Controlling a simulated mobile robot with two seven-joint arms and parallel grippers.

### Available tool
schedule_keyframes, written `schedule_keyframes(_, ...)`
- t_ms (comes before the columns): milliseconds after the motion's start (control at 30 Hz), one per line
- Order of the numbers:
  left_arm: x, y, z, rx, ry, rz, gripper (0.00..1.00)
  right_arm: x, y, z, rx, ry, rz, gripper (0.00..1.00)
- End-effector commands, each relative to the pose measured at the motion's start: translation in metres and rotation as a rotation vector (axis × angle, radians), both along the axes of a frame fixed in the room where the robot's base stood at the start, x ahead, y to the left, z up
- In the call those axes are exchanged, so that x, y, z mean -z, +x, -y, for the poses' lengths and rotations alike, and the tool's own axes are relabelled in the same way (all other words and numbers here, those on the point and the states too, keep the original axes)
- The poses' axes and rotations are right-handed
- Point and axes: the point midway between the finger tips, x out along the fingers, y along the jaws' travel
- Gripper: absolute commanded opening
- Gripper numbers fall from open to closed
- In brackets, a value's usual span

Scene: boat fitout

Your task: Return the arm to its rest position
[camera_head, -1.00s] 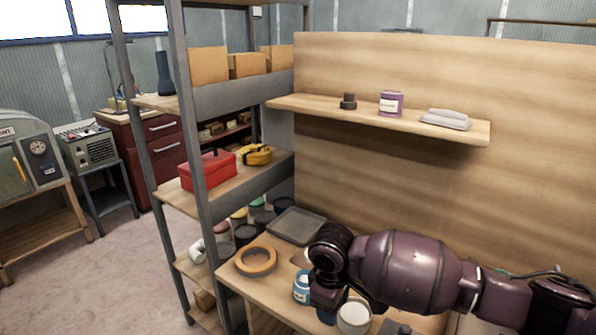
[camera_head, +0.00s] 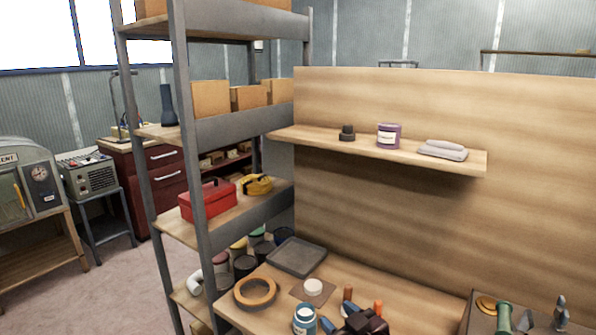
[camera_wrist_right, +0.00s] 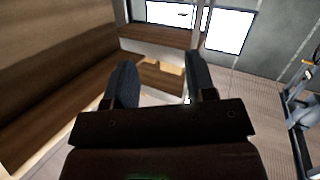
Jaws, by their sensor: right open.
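My right gripper (camera_wrist_right: 160,78) shows in the right wrist view with its two dark fingers apart and nothing between them. Past the fingers are wooden surfaces and a bright window. In the head view the large purple arm links are out of the picture. A dark shape (camera_head: 368,323) sits at the bottom edge among orange-tipped tools, and I cannot tell whether it is part of my right gripper. My left gripper is not in view.
The wooden bench (camera_head: 418,303) holds a tape ring (camera_head: 255,292), a grey tray (camera_head: 297,257), a white-lidded item (camera_head: 313,287) and a blue jar (camera_head: 305,319). A wall shelf (camera_head: 460,166) carries a purple tin (camera_head: 389,136). A metal rack (camera_head: 190,150) stands left.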

Motion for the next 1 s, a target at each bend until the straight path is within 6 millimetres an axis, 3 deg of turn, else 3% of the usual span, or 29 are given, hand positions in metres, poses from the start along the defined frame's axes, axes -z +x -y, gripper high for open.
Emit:
schedule_keyframes(367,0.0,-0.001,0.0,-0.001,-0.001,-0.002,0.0,0.087,-0.085,0.111,0.293,0.017,-0.073,0.51)
schedule_keyframes(600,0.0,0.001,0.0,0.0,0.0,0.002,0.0,0.153,-0.171,0.169,0.457,-0.005,-0.249,0.51)
schedule_keyframes(800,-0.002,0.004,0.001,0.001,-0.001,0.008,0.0,0.194,-0.238,0.188,0.529,-0.019,-0.38,0.51)
schedule_keyframes(1000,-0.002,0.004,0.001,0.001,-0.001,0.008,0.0,0.207,-0.265,0.192,0.545,-0.027,-0.431,0.51)
